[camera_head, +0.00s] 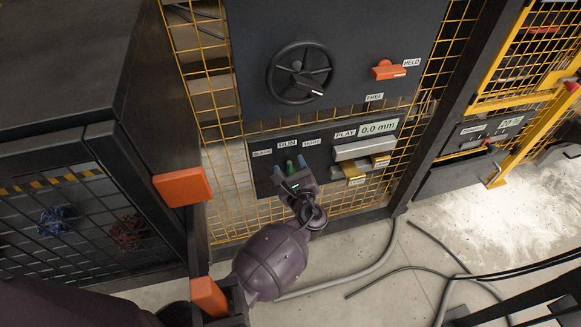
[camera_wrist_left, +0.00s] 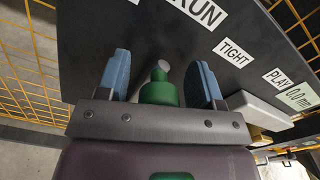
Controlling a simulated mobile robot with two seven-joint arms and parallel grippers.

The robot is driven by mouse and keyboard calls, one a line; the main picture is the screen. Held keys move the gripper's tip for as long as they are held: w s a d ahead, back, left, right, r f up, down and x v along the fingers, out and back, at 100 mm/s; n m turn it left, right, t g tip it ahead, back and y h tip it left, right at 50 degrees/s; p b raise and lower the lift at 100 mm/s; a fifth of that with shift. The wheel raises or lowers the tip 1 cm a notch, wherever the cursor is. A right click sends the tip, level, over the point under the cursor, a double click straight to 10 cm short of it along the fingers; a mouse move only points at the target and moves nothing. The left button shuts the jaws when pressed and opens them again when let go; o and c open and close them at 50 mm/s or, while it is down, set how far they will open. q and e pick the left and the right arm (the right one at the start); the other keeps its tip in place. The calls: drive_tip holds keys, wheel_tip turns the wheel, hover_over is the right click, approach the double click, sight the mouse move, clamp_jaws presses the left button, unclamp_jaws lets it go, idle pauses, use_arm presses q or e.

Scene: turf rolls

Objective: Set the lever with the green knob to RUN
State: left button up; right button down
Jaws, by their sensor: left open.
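The green knob (camera_head: 290,168) of the lever shows on the dark lower panel (camera_head: 262,181), below the RUN label (camera_head: 287,142). In the left wrist view the green knob (camera_wrist_left: 160,92), with a grey end, stands between my blue fingertips (camera_wrist_left: 160,76), with a gap on each side. The lever's shaft and exact setting are hidden. My right gripper is not in view.
Above are a black handwheel (camera_head: 300,72) and an orange handle (camera_head: 388,70) by a HELD label. Right of the lever are a 0.0 mm display (camera_head: 378,128) and a pale block (camera_head: 364,149) jutting out. Yellow mesh surrounds the panels; a dark cabinet (camera_head: 60,60) stands left.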

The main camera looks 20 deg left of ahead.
use_arm(q)
drive_tip(key=shift+s+d, duration=0.1)
drive_tip(key=shift+s, duration=0.1)
drive_tip(key=p+v, duration=0.1)
drive_tip(key=v, duration=0.9)
drive_tip(key=shift+d+p, duration=0.2)
drive_tip(key=shift+p, duration=0.1)
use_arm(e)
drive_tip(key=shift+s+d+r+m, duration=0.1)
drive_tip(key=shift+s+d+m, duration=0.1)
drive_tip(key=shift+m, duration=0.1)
use_arm(q)
drive_tip(key=shift+s, duration=0.15)
